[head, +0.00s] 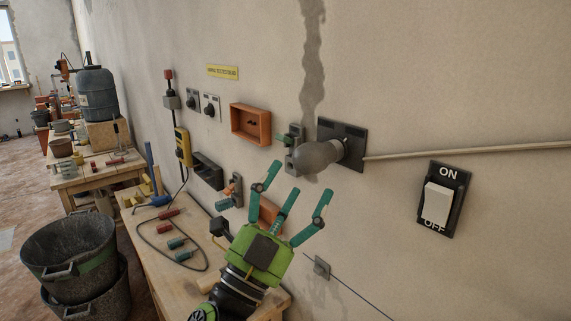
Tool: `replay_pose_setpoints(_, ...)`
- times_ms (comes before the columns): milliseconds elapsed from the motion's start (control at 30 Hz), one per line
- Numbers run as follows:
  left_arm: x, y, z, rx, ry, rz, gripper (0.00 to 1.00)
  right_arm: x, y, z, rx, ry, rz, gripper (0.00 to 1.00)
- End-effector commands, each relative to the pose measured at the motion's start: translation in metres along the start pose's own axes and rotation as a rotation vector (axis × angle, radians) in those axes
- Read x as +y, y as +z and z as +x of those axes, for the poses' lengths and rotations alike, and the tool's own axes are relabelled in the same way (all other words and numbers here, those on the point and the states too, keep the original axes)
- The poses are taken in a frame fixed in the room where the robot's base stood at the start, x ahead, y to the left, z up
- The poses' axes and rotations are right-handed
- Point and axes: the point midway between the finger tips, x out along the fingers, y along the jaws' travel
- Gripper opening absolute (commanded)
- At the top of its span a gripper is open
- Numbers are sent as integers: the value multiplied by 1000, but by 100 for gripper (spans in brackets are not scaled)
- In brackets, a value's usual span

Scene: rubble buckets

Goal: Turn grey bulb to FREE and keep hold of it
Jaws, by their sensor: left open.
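The grey bulb (317,157) is a rounded knob sticking out from a dark plate (355,133) on the wall, right of the picture's middle. No FREE mark can be read on the plate, so I cannot tell its setting. My left gripper (300,180) is green and open, its fingers pointing up toward the bulb. In the picture its fingertips are just below the bulb, one to the left and one to the right. It holds nothing, and I see no contact with the bulb. My right gripper is out of view.
A pipe (470,149) runs right from the plate. An ON/OFF rocker switch (437,205) is farther right. An orange box (235,124) and several small devices hang to the left. Below is a wooden bench (150,262) with tools and cable. Black buckets (42,246) stand at left.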

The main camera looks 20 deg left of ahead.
Motion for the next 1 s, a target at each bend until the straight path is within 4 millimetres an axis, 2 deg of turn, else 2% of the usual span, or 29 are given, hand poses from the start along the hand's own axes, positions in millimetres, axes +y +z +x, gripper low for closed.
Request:
replay_pose_setpoints(33,-13,-34,12,151,-26,93,81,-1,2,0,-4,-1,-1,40)
replay_pose_setpoints(100,-22,-82,20,370,-44,241,81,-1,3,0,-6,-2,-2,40)
replay_pose_setpoints(200,-16,-137,16,667,-30,489,81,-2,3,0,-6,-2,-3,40)
replay_pose_setpoints(267,-4,-158,10,822,2,654,81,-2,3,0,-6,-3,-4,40)
replay_pose_setpoints(333,12,-167,3,976,61,858,81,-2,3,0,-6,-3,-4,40)
replay_pose_setpoints(433,33,-153,0,1133,188,1172,81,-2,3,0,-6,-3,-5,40)
replay_pose_setpoints(500,40,-127,4,1188,309,1398,81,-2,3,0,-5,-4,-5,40)
replay_pose_setpoints(567,37,-99,12,1196,423,1587,81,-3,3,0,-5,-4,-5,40)
replay_pose_setpoints(600,30,-78,18,1180,503,1703,81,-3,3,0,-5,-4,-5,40)
replay_pose_setpoints(700,4,-33,33,1097,684,1932,81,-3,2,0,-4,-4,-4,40)
replay_pose_setpoints(800,-21,-5,41,1011,806,2058,81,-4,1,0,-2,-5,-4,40)
replay_pose_setpoints(900,-37,9,45,955,871,2120,81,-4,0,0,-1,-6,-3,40)
replay_pose_setpoints(1000,-40,15,48,935,898,2138,81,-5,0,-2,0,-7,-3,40)
